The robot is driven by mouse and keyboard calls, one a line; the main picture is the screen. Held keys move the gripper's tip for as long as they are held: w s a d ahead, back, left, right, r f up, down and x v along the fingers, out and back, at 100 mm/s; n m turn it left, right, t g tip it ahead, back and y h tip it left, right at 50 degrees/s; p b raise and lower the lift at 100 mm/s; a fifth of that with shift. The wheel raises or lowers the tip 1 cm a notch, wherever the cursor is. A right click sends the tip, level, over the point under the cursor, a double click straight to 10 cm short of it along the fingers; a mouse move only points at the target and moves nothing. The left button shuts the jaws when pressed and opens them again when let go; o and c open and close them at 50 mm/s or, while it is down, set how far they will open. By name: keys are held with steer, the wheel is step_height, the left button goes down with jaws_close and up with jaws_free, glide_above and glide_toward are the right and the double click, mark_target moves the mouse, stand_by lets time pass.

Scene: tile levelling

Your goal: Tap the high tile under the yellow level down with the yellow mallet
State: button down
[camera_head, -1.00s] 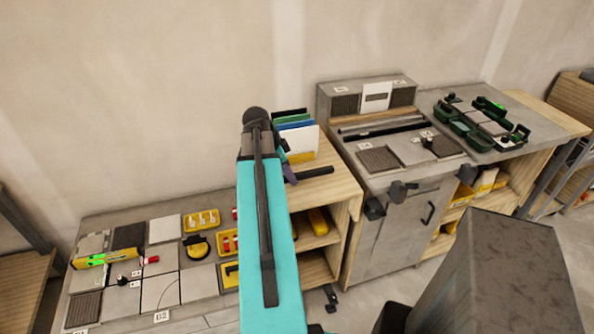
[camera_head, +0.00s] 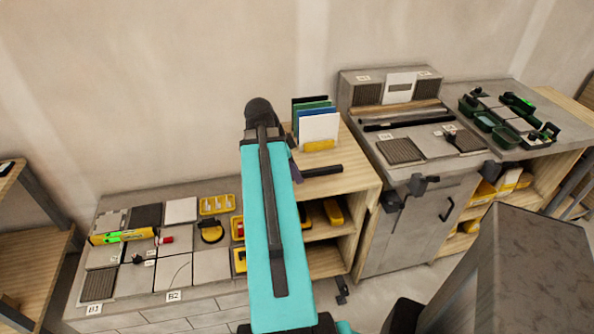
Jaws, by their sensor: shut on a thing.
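The yellow level (camera_head: 105,239) with a bright green part lies across tiles at the left of the low bench. The high tile cannot be told apart from its neighbours. My teal arm stands upright mid-picture and hides most of my gripper (camera_head: 296,172). A dark bar (camera_head: 323,170) sticks out to the right from behind the arm. It looks like the handle of the mallet held in my shut gripper. The mallet's head is hidden behind my arm.
Yellow trays (camera_head: 217,204) and a round yellow-and-black tool (camera_head: 211,230) sit right of the tiles. A red-tipped item (camera_head: 165,240) lies by the level. A wooden shelf unit (camera_head: 365,190) stands behind the arm. A grey cabinet (camera_head: 415,235) stands further right.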

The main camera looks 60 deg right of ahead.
steer(key=shift+w, duration=0.1)
stand_by(0.3)
steer(key=shift+w+a+r, duration=0.1)
steer(key=shift+w+a, duration=0.05)
steer(key=shift+w, duration=0.15)
steer(key=w+a+r+n+t+h, duration=0.1)
steer(key=w+a+r+n+t, duration=0.2)
steer(key=w+a+n, duration=0.75)
steer(key=w+a+r+n+t+h, duration=0.15)
steer(key=w+a+n, duration=0.25)
steer(key=w+a, duration=0.75)
steer(key=w+a+r+n+t+y, duration=0.1)
steer(key=w+a+n, duration=0.3)
steer(key=a, duration=0.5)
steer(key=w+a+r+n+t+y, duration=0.1)
steer(key=w+a+r+n, duration=0.3)
steer(key=a, duration=0.5)
steer(key=w+a+r+n+t+y, duration=0.1)
steer(key=w+a+r+n+y, duration=0.1)
steer(key=w+a+n, duration=0.3)
steer(key=w+a+y, duration=0.1)
steer(key=w+a, duration=0.1)
steer(key=a, duration=0.2)
steer(key=shift+a+r+n, duration=0.15)
steer(key=shift+a+n, duration=0.2)
steer(key=shift+s, duration=0.1)
